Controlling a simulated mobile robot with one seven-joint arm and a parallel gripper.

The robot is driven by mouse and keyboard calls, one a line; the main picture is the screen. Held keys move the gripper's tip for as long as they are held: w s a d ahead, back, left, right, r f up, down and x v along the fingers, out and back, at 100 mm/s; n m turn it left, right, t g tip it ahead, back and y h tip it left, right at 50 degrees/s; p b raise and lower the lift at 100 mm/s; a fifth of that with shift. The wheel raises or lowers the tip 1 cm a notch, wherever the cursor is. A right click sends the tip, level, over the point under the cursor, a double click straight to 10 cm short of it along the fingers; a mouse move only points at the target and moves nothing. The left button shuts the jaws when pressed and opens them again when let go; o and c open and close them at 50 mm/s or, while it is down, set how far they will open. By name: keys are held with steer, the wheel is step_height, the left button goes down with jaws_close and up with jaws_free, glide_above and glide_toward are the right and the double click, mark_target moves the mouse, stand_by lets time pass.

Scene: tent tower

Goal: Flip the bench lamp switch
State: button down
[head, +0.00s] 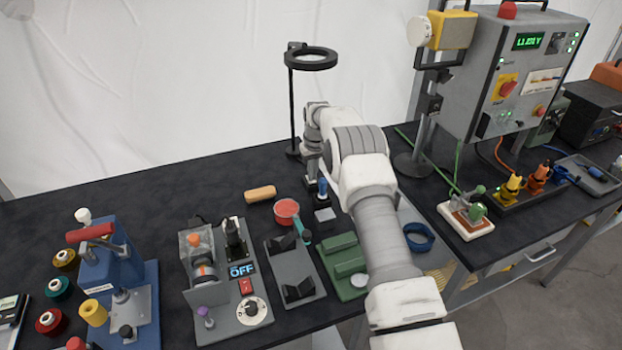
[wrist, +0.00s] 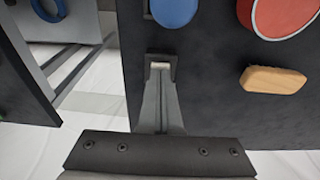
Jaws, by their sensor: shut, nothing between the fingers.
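A black ring-shaped lamp (head: 312,60) stands on a thin post at the back of the bench. A yellow lamp-like box with a white round face (head: 452,30) is on a grey stand at the right. I cannot tell which is the bench lamp, and I cannot make out a switch for certain. My gripper (wrist: 160,68) is shut and empty, pointing at the dark bench top in the wrist view. In the head view it is at the end of my arm, near the ring lamp's post, and is mostly hidden.
A wooden block (head: 260,194) and a red round container (head: 286,211) lie left of my gripper. A blue-topped item (head: 322,188) is close to it. A panel reading OFF (head: 242,269) sits in front. A control cabinet (head: 515,75) is at right. The back left bench is clear.

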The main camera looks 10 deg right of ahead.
steer(key=shift+r+p, duration=1.3)
steer(key=shift+r, duration=2.1)
steer(key=shift+s+d, duration=0.1)
